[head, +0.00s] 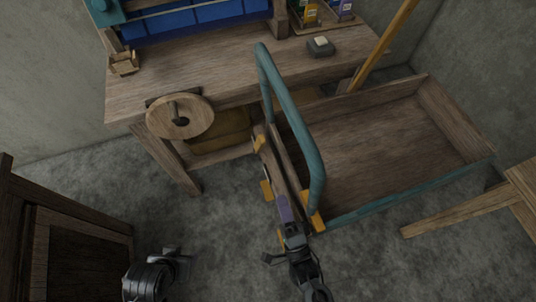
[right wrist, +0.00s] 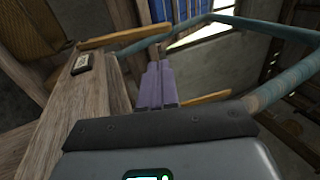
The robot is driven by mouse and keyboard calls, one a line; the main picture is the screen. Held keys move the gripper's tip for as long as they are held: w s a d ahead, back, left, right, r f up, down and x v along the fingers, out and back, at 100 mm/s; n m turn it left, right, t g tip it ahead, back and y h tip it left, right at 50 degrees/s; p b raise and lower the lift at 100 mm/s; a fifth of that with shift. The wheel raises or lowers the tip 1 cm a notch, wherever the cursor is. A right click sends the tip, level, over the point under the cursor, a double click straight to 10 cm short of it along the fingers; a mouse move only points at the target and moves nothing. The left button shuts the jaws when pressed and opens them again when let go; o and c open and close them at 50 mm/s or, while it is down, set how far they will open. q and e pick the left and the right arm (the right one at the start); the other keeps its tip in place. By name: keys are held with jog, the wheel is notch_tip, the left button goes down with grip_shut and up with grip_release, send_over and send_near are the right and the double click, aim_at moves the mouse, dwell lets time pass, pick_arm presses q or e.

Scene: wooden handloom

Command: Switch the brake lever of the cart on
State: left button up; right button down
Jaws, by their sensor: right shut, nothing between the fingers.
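The wooden cart (head: 385,140) stands right of centre in the head view, with a teal tube handle (head: 298,120) arching over its near left side. My right gripper (head: 284,203) is shut and empty, its purple fingers close beside the cart's left end wall. In the right wrist view the gripper (right wrist: 156,75) points along the weathered wood (right wrist: 92,95), which bears a small plate (right wrist: 82,63). Yellow-orange pieces (head: 266,190) sit along that end; I cannot tell which one is the brake lever. My left gripper (head: 180,262) is low at left, away from the cart; its jaws are unclear.
A wooden loom table (head: 140,90) with a round wooden wheel (head: 180,117) stands behind and left of the cart. A dark wooden cabinet (head: 30,210) is at lower left, and a wooden frame (head: 470,208) at right.

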aim_at(264, 145)
jog(key=shift+w, duration=0.15)
jog(key=b+x, duration=0.4)
jog(key=x, duration=1)
pick_arm(q)
notch_tip(264, 145, down, 4)
jog(key=shift+f, duration=0.1)
